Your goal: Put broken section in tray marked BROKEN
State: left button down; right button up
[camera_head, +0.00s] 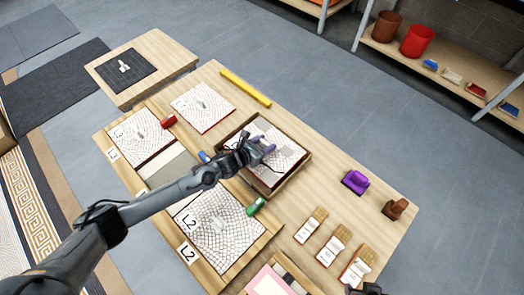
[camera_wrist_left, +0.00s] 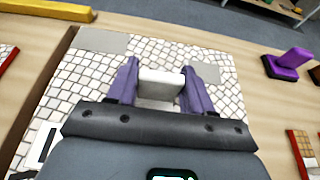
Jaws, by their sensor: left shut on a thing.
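My left gripper (camera_head: 262,146) is over a wooden tray (camera_head: 308,158) in the middle of the table. In the left wrist view its purple fingers (camera_wrist_left: 160,80) are shut on the white handle (camera_wrist_left: 161,76) of a mosaic panel (camera_wrist_left: 85,72). This panel has pale tiles and plain grey patches without tiles. In the head view the panel (camera_head: 286,142) lies within the tray's outline; I cannot tell whether it rests on the bottom. No BROKEN marking is readable. A dark part at the bottom edge may be my right gripper (camera_head: 366,289); its jaws do not show.
Other mosaic panels with handles lie at the back (camera_head: 190,115), on the left (camera_head: 135,145) and at the front, marked L2 (camera_head: 225,240). A yellow bar (camera_head: 245,87), green block (camera_head: 256,206), purple block (camera_head: 355,182) and brown block (camera_head: 396,208) stand around.

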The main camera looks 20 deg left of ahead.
aim_at(262, 148)
pick_arm(q)
jog(key=shift+w+a+f, duration=0.1)
jog(key=shift+a+f, duration=0.25)
jog(key=shift+a, duration=0.05)
notch_tip(262, 148, down, 3)
jog(key=shift+f+b, duration=0.2)
jog(key=shift+b, duration=0.9)
jog(key=shift+f, duration=0.2)
jog(key=shift+w+f, duration=0.1)
jog(key=shift+f, duration=0.05)
jog(key=shift+c, duration=2.2)
grip_release()
jog(key=shift+f, duration=0.1)
